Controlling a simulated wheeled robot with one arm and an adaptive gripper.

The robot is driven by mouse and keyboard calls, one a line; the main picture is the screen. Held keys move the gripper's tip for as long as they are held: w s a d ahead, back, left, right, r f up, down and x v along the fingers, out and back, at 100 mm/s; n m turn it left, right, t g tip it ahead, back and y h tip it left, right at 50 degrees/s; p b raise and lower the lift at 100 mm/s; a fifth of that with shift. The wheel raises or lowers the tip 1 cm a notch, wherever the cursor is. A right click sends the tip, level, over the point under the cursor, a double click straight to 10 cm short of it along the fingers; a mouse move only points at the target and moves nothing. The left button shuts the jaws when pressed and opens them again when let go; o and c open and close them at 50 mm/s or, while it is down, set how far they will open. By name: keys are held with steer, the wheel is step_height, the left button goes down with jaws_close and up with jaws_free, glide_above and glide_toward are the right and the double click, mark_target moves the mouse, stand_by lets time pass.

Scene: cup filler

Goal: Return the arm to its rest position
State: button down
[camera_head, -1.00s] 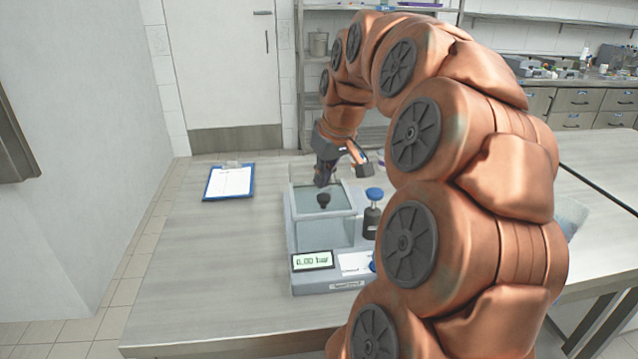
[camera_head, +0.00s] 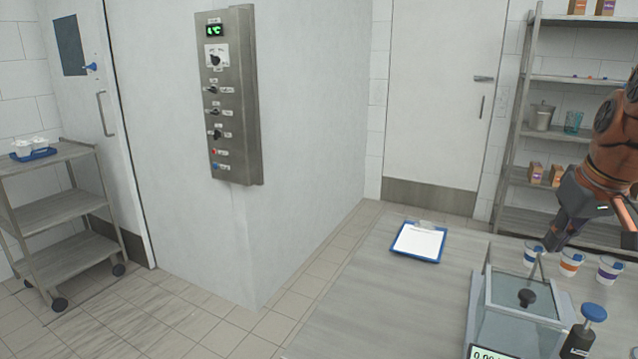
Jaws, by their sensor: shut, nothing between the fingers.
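My copper-coloured arm (camera_head: 612,140) reaches in at the right edge of the head view and is cut off there. My dark gripper (camera_head: 560,238) hangs at its end, pointing down and to the left. It is shut and empty. It appears just above and behind the left and middle of three small cups (camera_head: 571,262) on the table, apart from the clear lidded box. Whether it touches a cup cannot be told.
The glass-walled box (camera_head: 518,312) with a black lid knob and a blue-topped bottle (camera_head: 580,332) stand at lower right. A blue clipboard (camera_head: 418,243) lies on the table (camera_head: 365,300). A shelf rack (camera_head: 530,75) stands behind; a trolley (camera_head: 65,200) and control panel (camera_head: 232,95) are left.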

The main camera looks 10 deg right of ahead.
steer(key=a+f+n+g+y+p, duration=0.1)
steer(key=a+f+p, duration=0.15)
steer(key=a, duration=0.75)
steer(key=a+f+n+g+p, duration=0.15)
steer(key=a+f, duration=0.25)
steer(key=a, duration=0.5)
steer(key=s+a+f+g+p, duration=0.1)
steer(key=s+a+f+p, duration=0.1)
steer(key=s+a+f, duration=0.2)
steer(key=s+a+f+g+p, duration=0.2)
steer(key=s+a+f, duration=0.3)
steer(key=s, duration=0.6)
steer(key=shift+s+a, duration=0.3)
steer(key=shift+a, duration=0.8)
